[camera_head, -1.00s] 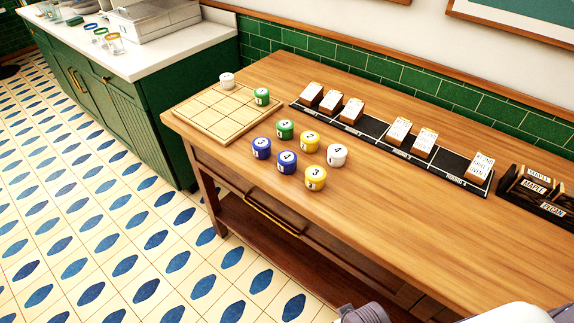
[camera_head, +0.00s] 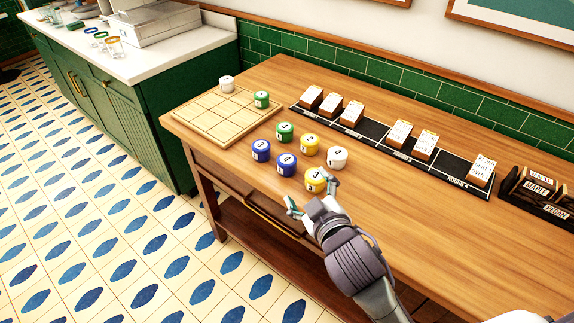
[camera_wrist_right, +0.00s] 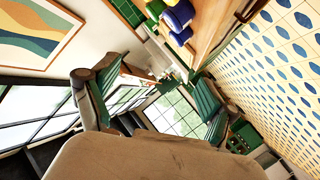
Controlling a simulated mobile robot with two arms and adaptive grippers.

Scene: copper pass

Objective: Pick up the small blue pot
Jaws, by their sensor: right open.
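Two small blue pots with numbered white lids stand on the wooden table: one (camera_head: 261,150) at the left of the group, the other (camera_head: 286,164) nearer the middle. Which one is smaller I cannot tell. My right gripper (camera_head: 312,196) is open and empty at the table's front edge, right of and nearer than the blue pots, with its fingertips close to the front yellow pot (camera_head: 315,183). In the right wrist view my open fingers (camera_wrist_right: 152,102) show nothing held; a blue pot (camera_wrist_right: 180,14) is at the top. My left gripper is not seen.
A green pot (camera_head: 285,132), another yellow pot (camera_head: 309,145) and a white pot (camera_head: 337,158) stand close around the blue pots. A gridded wooden board (camera_head: 212,118) is at the left, a black card rack (camera_head: 380,146) behind. Bare tabletop (camera_head: 415,205) lies right.

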